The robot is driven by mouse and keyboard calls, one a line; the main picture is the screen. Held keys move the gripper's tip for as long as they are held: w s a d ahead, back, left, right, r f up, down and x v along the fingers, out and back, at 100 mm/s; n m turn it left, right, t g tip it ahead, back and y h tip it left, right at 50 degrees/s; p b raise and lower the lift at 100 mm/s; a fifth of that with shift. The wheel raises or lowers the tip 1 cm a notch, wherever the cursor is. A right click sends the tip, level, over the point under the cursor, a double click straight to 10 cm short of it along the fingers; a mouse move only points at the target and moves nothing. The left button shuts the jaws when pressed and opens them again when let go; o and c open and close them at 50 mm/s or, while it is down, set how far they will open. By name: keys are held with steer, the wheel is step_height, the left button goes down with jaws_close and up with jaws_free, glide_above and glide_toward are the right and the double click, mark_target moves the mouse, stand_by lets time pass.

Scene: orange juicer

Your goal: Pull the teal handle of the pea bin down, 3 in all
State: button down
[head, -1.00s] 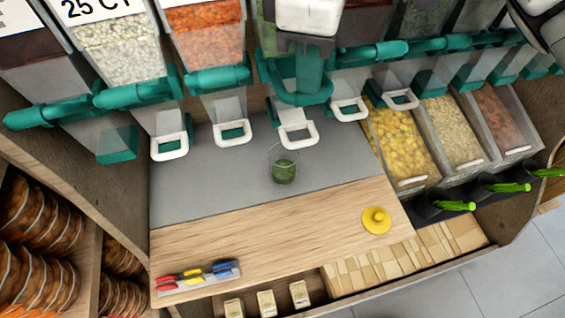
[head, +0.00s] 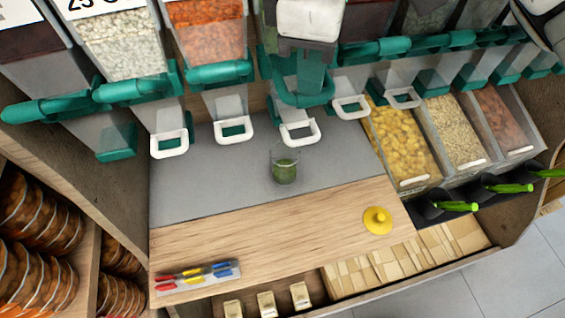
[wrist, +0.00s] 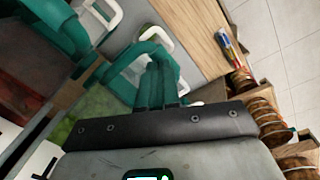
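The pea bin's teal handle (head: 304,98) is a U-shaped bar at the top middle of the head view, and it also shows in the wrist view (wrist: 128,66). My gripper (head: 310,82) is at this handle. Its two narrow fingers (wrist: 158,82) look close together and reach the bar from above. Whether the bar lies between them is hidden. The pea bin (wrist: 88,112) shows green through its wall in the wrist view; in the head view my gripper largely hides it. A clear cup (head: 285,166) with green peas stands below the white-rimmed chute (head: 300,133).
Other teal-handled bins (head: 220,72) stand close on both sides. Several open bins (head: 405,140) with food are at the right. The wooden counter (head: 290,225) holds a yellow knobbed object (head: 377,220) and markers (head: 196,275); its middle is clear.

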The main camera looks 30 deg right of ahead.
steer(key=shift+a+f+g+y+p, duration=0.2)
steer(key=shift+f+g+y+p, duration=0.25)
steer(key=shift+f+p, duration=0.4)
steer(key=r+p, duration=0.1)
steer(key=d+r+p, duration=0.1)
steer(key=r+p, duration=0.1)
steer(key=shift+w, duration=0.1)
steer(key=shift+w+d+r+p, duration=0.15)
steer(key=shift+w+r+p, duration=0.05)
steer(key=shift+r+p, duration=0.4)
steer(key=shift+w+d+r+p, duration=0.2)
steer(key=shift+r+p, duration=0.25)
steer(key=shift+p, duration=0.15)
steer(key=shift+w+a+r, duration=0.1)
steer(key=shift+a, duration=0.15)
steer(key=r+p, duration=0.1)
steer(key=s+r+p, duration=0.1)
steer(key=p, duration=0.1)
steer(key=s+r+p, duration=0.1)
steer(key=shift+a, duration=0.35)
